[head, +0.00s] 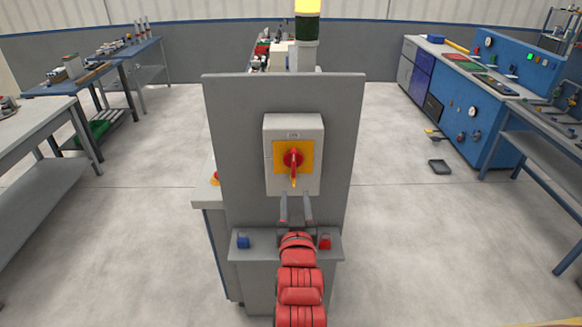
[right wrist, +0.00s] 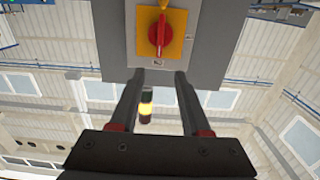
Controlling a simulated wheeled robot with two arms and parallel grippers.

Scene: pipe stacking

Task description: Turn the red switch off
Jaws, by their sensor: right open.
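The red switch (head: 293,160) is a rotary knob on a yellow plate, set in a pale grey box (head: 306,128) on an upright grey panel (head: 235,135). Its handle stands about vertical in the head view. My right gripper (head: 296,203) is just below the box, with its two fingers apart and pointing up. Nothing is between the fingers. In the right wrist view, the red switch (right wrist: 159,35) is beyond the fingertips, centred between the fingers (right wrist: 160,76). The gripper does not touch the knob. My left gripper is not in view.
A blue button (head: 243,242) and a red button (head: 325,242) sit on a ledge below the panel, either side of my right arm. A lit signal tower (head: 307,40) stands behind. Workbenches line both sides; the floor between is mostly clear.

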